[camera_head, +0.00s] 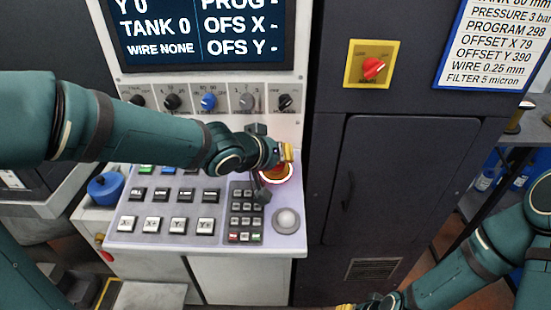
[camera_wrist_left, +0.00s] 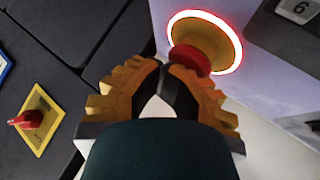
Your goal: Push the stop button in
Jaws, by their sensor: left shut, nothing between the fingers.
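The stop button is a red cap on a yellow base with a glowing red ring. In the left wrist view the stop button (camera_wrist_left: 207,42) is just beyond my left fingertips, its red cap partly behind them. In the head view the stop button (camera_head: 275,174) is at the top right of the sloped panel, partly covered by my left gripper. My left gripper (camera_head: 288,153) is shut and empty, close to the button; it also shows in the left wrist view (camera_wrist_left: 165,72). I cannot tell whether it touches the cap. My right gripper (camera_head: 352,306) is mostly cut off at the bottom edge.
The sloped panel (camera_head: 150,230) carries several keys, a keypad (camera_head: 245,212) and a grey ball (camera_head: 287,220). Above are a row of knobs and a screen (camera_head: 190,35). A red switch on a yellow plate (camera_head: 355,75) is on the dark cabinet (camera_head: 400,190) to the right.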

